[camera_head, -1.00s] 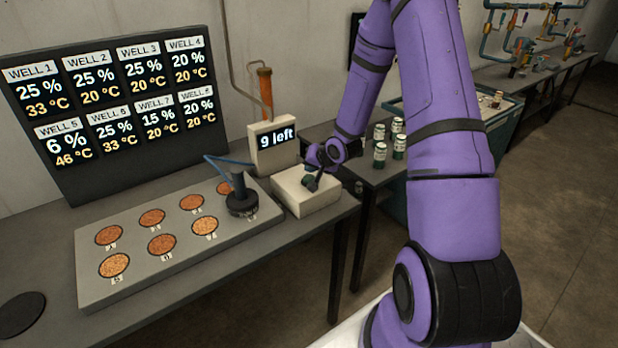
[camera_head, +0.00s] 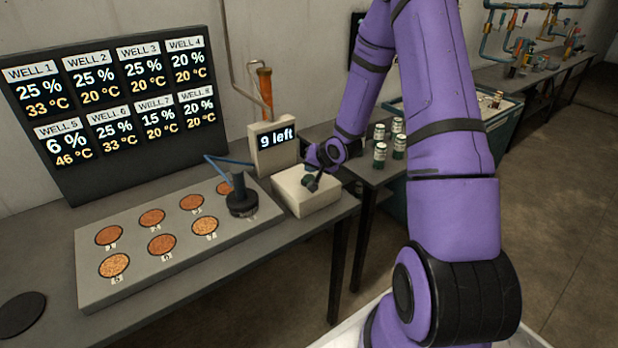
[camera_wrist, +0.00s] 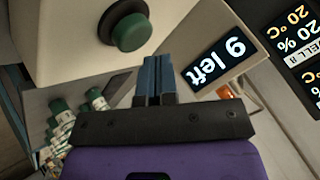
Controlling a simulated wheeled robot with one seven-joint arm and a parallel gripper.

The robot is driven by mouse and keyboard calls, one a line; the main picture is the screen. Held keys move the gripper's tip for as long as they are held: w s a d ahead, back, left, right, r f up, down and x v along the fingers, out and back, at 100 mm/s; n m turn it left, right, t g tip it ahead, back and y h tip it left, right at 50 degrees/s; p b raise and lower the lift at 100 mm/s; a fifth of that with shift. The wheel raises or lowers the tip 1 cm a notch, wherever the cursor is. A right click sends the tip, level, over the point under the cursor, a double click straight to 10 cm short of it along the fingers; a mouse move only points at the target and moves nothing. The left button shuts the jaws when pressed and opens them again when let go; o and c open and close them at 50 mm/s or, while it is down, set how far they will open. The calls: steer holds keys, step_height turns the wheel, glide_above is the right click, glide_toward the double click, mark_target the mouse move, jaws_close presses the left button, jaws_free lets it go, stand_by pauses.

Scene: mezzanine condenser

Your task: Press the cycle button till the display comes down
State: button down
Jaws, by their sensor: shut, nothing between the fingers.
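The cycle button is a round dark green button (camera_wrist: 130,32) on a cream box (camera_head: 308,197); it shows clearly in the wrist view, at upper left. The small display (camera_head: 272,146) behind the box reads "9 left", and it also shows in the wrist view (camera_wrist: 220,62). My gripper (camera_wrist: 156,62) is shut and empty, its blue fingertips to the right of and below the button in the wrist view, with a gap in the picture. In the head view my gripper (camera_head: 314,182) is over the cream box and covers much of the button.
A large board (camera_head: 115,110) lists well percentages and temperatures. A grey plate (camera_head: 120,290) with several brown wells and a black probe (camera_head: 241,200) lies left of the box.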

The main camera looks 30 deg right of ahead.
mark_target(311, 176)
steer(key=shift+f, duration=0.1)
stand_by(0.4)
steer(key=shift+f, duration=0.35)
steer(key=shift+f, duration=0.55)
stand_by(0.9)
steer(key=shift+r, duration=1)
steer(key=shift+r, duration=2.5)
steer(key=shift+r, duration=0.15)
